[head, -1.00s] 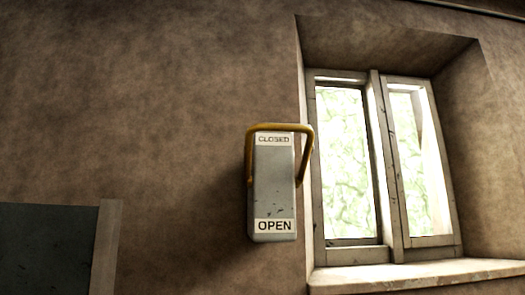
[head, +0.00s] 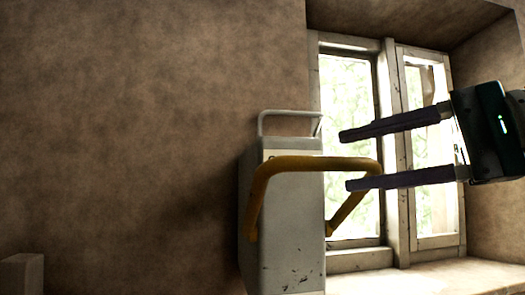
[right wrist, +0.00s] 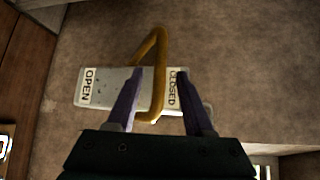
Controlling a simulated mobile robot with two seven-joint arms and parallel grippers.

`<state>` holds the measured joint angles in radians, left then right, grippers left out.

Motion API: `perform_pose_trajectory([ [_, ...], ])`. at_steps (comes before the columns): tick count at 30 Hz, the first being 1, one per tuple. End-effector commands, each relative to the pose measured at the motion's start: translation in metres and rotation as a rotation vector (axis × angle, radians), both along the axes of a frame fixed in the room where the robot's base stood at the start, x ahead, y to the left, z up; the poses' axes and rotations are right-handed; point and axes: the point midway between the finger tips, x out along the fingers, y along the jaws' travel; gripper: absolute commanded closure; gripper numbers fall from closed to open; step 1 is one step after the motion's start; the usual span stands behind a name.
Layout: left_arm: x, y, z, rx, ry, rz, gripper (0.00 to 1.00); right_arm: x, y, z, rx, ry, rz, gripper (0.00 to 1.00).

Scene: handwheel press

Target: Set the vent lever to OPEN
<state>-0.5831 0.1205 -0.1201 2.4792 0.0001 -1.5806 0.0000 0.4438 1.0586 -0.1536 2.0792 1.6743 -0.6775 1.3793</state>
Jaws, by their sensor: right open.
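The vent lever is a yellow bail handle (head: 310,162) on a grey wall box (head: 290,225). Its crossbar sticks out from the box near the upper end. In the right wrist view the handle (right wrist: 160,75) lies nearer the CLOSED label (right wrist: 172,88) than the OPEN label (right wrist: 87,86). My right gripper (head: 344,160) comes in from the right, open and empty. Its two fingers lie above and below the right part of the crossbar. In the right wrist view the handle shows between the fingers; contact cannot be told. My left gripper is out of view.
A light metal loop (head: 290,113) stands on top of the box. A window (head: 350,150) with a deep sill (head: 430,278) is just right of the box. The brown wall (head: 120,130) left of the box is clear.

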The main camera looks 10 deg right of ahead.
Motion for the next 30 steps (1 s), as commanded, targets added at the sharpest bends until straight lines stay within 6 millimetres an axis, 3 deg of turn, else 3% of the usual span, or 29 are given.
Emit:
perform_pose_trajectory([
  [1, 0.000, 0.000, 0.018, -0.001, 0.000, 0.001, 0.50, 0.007, 0.008, 0.009, 0.007, 0.002, 0.002, 0.48],
  [3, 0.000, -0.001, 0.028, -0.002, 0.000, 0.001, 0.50, 0.016, 0.019, 0.007, 0.004, 0.001, 0.004, 0.48],
  [9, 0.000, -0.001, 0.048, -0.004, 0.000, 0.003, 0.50, 0.038, 0.042, -0.002, 0.002, 0.001, 0.001, 0.48],
  [23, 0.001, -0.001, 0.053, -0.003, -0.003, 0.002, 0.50, 0.049, 0.053, -0.011, -0.003, -0.001, 0.001, 0.48],
  [30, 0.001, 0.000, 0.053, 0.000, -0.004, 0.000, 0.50, 0.048, 0.053, -0.010, -0.003, -0.001, 0.001, 0.74],
])
